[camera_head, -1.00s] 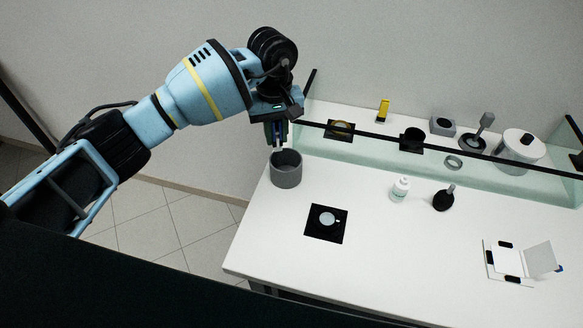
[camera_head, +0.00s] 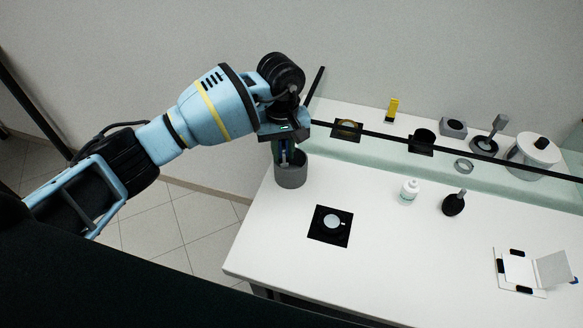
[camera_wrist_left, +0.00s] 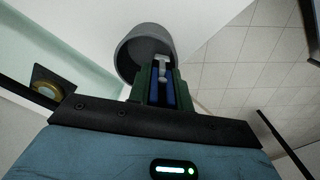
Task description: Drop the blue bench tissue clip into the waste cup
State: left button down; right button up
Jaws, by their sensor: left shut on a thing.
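The waste cup (camera_head: 291,176) is a grey, open cylinder standing upright at the left end of the white bench. It also shows in the left wrist view (camera_wrist_left: 138,38), with its mouth beyond my fingers. My left gripper (camera_head: 285,158) points down at the cup's mouth, its fingertips overlapping the opening. It is shut on the blue bench tissue clip (camera_wrist_left: 170,92), which shows as blue between the dark fingers, with a grey T-shaped piece beside it. The clip is mostly hidden by the fingers. I cannot tell how deep the fingertips are. My right gripper is not in view.
A black square mount with a round optic (camera_head: 331,225) lies in front of the cup. A white bottle (camera_head: 409,190) and a black bulb (camera_head: 453,204) stand to the right. A clear screen with a black rail (camera_head: 380,142) runs behind. The bench's middle front is clear.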

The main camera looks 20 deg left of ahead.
pick_arm(q)
jog(key=c, duration=1.2)
grip_release()
jog(key=shift+r, duration=0.2)
notch_tip(320, 180, up, 6)
jog(key=shift+f, duration=0.1)
jog(key=shift+r, duration=0.75)
